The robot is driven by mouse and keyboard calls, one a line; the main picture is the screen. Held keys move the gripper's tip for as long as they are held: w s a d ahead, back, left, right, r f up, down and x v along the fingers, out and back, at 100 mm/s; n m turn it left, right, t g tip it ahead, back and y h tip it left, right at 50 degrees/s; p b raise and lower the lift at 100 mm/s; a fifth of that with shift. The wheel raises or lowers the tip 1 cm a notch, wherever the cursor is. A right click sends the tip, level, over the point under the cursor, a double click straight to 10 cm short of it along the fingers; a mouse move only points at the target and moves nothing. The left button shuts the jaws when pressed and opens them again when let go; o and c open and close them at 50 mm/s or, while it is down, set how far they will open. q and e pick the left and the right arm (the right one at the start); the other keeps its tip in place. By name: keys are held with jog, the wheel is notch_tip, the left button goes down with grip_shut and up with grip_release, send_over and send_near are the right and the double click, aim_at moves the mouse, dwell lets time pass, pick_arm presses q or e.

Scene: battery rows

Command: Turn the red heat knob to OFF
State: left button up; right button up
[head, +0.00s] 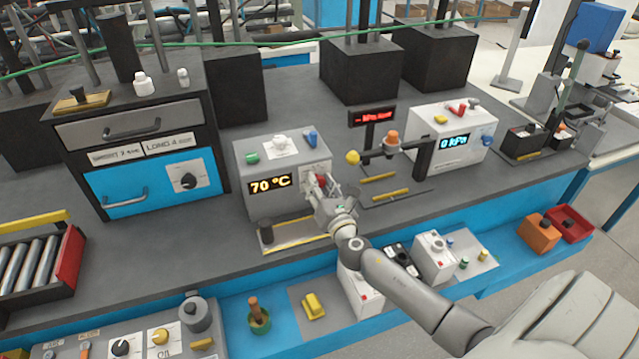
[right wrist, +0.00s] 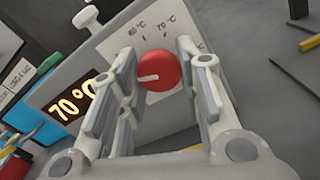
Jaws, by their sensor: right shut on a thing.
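The grey heater box (head: 252,205) stands on the bench with a lit display (head: 270,184) reading 70 °C. The round red heat knob (right wrist: 158,71) is on its front panel, and its white pointer line points left in the wrist view. Temperature marks, one of them 70 °C, are printed above it; I cannot read an OFF mark. My right gripper (head: 318,186) is at this panel, and in the wrist view (right wrist: 158,82) its fingers stand on both sides of the knob, shut on it. In the head view the gripper mostly hides the knob. My left gripper is out of view.
A blue-drawered cabinet (head: 119,198) stands left. A yellow-edged tray (head: 290,243) lies before the heater box. Small devices fill the lower shelf.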

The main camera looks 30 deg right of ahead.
jog(key=shift+f+n+p, duration=0.1)
jog(key=shift+n+p, duration=0.6)
jog(key=shift+n, duration=1.4)
jog(key=o, duration=1)
jog(key=shift+d, duration=0.1)
jog(key=v, duration=1.2)
jog(key=shift+s, duration=0.1)
